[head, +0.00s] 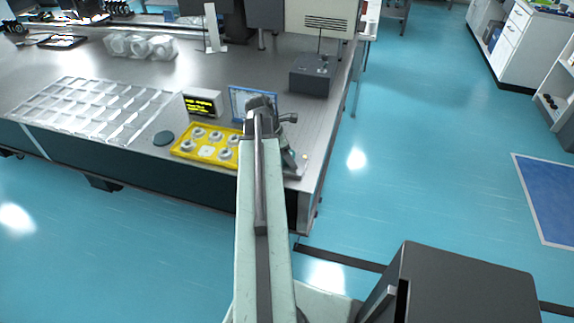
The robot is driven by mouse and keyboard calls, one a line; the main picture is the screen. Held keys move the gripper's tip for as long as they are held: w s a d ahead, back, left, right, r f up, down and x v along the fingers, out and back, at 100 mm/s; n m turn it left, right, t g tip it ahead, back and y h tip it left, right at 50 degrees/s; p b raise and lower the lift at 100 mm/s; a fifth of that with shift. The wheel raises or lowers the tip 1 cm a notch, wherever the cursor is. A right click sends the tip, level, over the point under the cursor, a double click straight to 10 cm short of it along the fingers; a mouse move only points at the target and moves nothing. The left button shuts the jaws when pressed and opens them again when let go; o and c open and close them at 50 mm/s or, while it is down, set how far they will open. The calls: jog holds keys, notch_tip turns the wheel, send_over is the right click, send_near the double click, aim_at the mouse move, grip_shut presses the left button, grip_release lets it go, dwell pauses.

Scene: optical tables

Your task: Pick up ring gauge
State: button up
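A yellow tray (181,149) lies near the front edge of the optical table, just left of my arm's end. Several silvery ring-shaped pieces (215,136) sit in it. They look like ring gauges, but they are too small to tell apart. My arm reaches up from the bottom of the head view over the table edge. My gripper (262,104) is at its dark far end, beside the tray's right side. Its fingers are not clear, and the arm hides the tray's right edge. I cannot see anything held.
A dark round disc (164,138) lies left of the tray. A small display with yellow text (203,103) and a blue-framed panel (240,92) stand behind it. A pale compartment grid (90,108) lies left, a dark box (312,76) behind right.

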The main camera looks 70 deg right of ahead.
jog(key=shift+r, duration=0.15)
grip_shut()
notch_tip(320, 180, up, 10)
jog(key=p, duration=1)
jog(key=shift+r, duration=0.15)
